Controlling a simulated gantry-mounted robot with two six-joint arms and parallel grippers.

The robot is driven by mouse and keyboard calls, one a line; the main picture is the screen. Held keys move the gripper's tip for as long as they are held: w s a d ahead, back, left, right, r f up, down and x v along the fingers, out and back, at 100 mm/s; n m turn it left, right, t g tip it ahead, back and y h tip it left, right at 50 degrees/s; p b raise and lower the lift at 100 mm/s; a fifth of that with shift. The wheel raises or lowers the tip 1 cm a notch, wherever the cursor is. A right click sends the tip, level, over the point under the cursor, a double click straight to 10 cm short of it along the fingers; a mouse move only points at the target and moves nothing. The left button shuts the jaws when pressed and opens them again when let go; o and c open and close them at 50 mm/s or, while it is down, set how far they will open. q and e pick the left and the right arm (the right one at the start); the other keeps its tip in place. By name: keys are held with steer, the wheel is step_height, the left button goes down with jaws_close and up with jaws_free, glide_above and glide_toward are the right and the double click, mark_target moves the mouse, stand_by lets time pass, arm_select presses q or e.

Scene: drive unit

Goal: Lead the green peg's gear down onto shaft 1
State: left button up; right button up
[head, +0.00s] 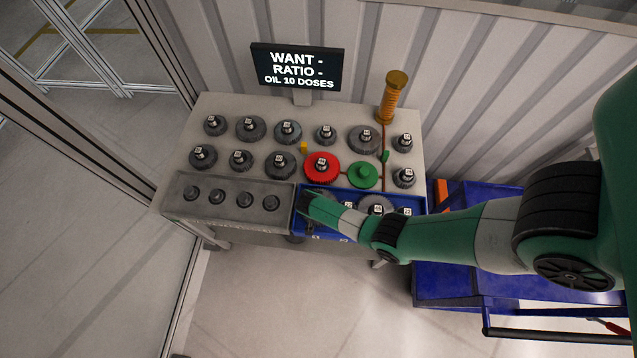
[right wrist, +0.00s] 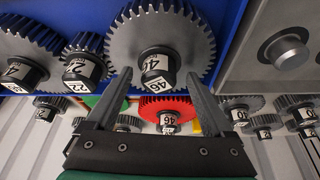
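A green round piece (head: 362,175) with a raised centre stands on the table right of the red gear (head: 322,167); I see no number tag on it. A grey block (head: 180,205) at the front left carries several short dark shafts (head: 271,202); I cannot tell which is shaft 1. One shaft (right wrist: 287,52) shows in the right wrist view. My right gripper (right wrist: 163,82) is open over the blue tray (head: 300,226). The hub of a large grey gear (right wrist: 160,40) lies between and beyond its fingertips, apparently not gripped. My left gripper is not in view.
Several grey numbered gears (head: 250,128) stand in two rows on the table. An orange spring-like column (head: 392,98) rises at the back right, and a sign (head: 298,68) stands behind. The tray holds other gears (right wrist: 83,62). A blue cart (head: 450,285) stands at the right.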

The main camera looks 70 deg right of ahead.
steer(key=shift+s+f, duration=0.1)
steer(key=shift+f, duration=0.05)
steer(key=p+v, duration=0.5)
steer(key=v, duration=0.7)
steer(key=shift+w, duration=0.2)
